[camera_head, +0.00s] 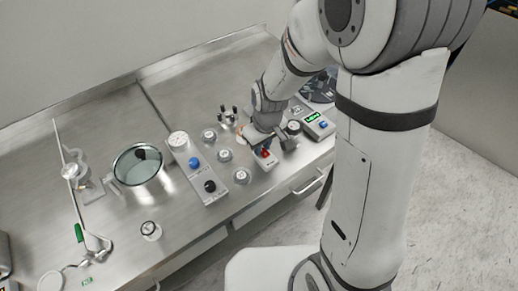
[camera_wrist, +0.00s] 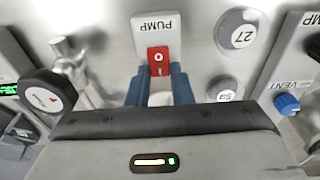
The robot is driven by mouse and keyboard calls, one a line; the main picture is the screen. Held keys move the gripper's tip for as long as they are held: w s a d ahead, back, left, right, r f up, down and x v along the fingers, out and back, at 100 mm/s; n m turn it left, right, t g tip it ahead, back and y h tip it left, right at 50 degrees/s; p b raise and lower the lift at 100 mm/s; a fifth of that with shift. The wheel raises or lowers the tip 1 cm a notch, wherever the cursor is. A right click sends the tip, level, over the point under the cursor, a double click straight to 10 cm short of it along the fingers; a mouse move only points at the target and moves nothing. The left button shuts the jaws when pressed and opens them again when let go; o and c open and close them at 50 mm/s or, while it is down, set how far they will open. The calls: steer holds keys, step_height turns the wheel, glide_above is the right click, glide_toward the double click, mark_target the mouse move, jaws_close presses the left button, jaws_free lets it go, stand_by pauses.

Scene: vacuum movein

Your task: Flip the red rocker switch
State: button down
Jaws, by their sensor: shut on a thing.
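The red rocker switch (camera_wrist: 158,60) sits on a white plate labelled PUMP (camera_wrist: 153,25), seen upside down in the wrist view. The switch face shows white "O" and "I" marks. My gripper (camera_wrist: 160,72) is over the plate, its blue fingertips on either side of the switch's near end, shut on it. In the head view the red switch (camera_head: 266,153) shows just below my gripper (camera_head: 262,146), near the bench's front edge. The fingertips hide part of the switch's sides, so the exact contact is hard to see.
A panel with blue and black knobs (camera_head: 202,175) lies left of the switch. Round numbered caps (camera_wrist: 242,30) stand close beside it. A box with a green display (camera_head: 318,124) and a black round knob (camera_wrist: 45,97) are on the other side. A glass-topped vessel (camera_head: 138,164) stands further left.

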steer(key=shift+s+d+f+t+y+b, duration=0.1)
steer(key=shift+t+y+b, duration=0.35)
steer(key=shift+b, duration=1.05)
steer(key=shift+s+d+f+t+y+b, duration=0.1)
steer(key=shift+t+y+b, duration=0.15)
steer(key=shift+t+b, duration=0.85)
steer(key=shift+s+r+g+b, duration=0.1)
steer(key=shift+r+g+b, duration=0.15)
steer(key=shift+b, duration=1)
steer(key=shift+r, duration=0.1)
steer(key=c, duration=1.3)
jaws_free()
steer(key=shift+s+d+r, duration=0.1)
steer(key=shift+s+r, duration=0.05)
steer(key=shift+r, duration=0.35)
steer(key=p+v, duration=0.1)
steer(key=v, duration=0.5)
steer(key=shift+s+d+r, duration=0.2)
steer(key=shift+s+r, duration=0.05)
